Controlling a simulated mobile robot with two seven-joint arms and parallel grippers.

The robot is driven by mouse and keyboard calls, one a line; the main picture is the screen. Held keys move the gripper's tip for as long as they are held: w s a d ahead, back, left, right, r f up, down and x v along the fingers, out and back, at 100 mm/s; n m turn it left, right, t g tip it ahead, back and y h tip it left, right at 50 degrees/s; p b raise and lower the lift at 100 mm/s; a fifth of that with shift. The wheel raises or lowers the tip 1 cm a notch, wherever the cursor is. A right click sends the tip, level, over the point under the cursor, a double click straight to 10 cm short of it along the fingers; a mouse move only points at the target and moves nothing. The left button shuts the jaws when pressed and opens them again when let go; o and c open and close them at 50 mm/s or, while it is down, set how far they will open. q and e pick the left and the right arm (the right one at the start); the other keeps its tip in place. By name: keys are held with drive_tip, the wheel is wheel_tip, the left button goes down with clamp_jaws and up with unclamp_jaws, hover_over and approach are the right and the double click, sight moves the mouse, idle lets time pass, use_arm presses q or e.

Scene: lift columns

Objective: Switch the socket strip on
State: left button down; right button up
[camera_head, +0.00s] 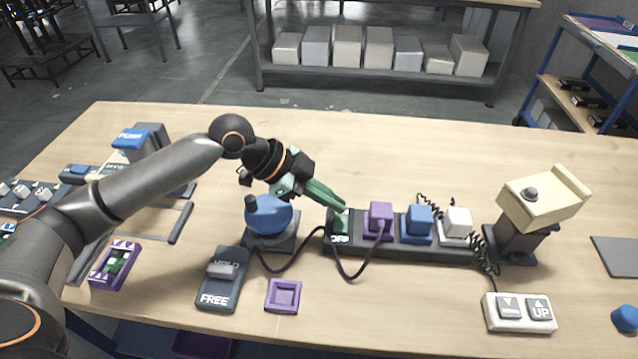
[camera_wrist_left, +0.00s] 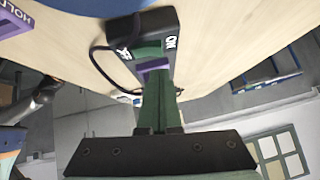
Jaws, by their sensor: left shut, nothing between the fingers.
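The dark socket strip (camera_head: 408,250) lies on the table, right of centre. Its green switch (camera_head: 341,224) is at the left end, and the word OFF shows beside it. A purple plug (camera_head: 380,218), a blue plug (camera_head: 418,222) and a white plug (camera_head: 457,221) sit along the strip. My left gripper (camera_head: 342,204) is shut and empty, its green fingers pointing down at the switch end. In the left wrist view the strip (camera_wrist_left: 160,20) shows the word ON, and the fingers partly cover the switch area. I cannot tell whether the fingertips touch the switch.
A blue knob on a grey base (camera_head: 270,216) stands just left of the strip. A FREE/HOLD switch box (camera_head: 221,280) and a purple tray (camera_head: 283,296) are in front. A beige lamp-like device (camera_head: 543,198) and an UP button box (camera_head: 520,313) are right. Cables loop in front.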

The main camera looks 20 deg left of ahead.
sight(331, 218)
use_arm(q)
drive_tip(key=shift+w+f, duration=0.15)
drive_tip(key=shift+f, duration=0.85)
drive_tip(key=shift+g+p, duration=0.3)
drive_tip(key=shift+p, duration=0.5)
drive_tip(key=shift+w+a+f+n, duration=0.1)
drive_tip(key=shift+w+f+n, duration=0.05)
drive_tip(key=shift+f+n, duration=0.15)
drive_tip(key=shift+w+a+f, duration=0.1)
drive_tip(key=shift+f, duration=0.1)
drive_tip(key=shift+s, duration=0.25)
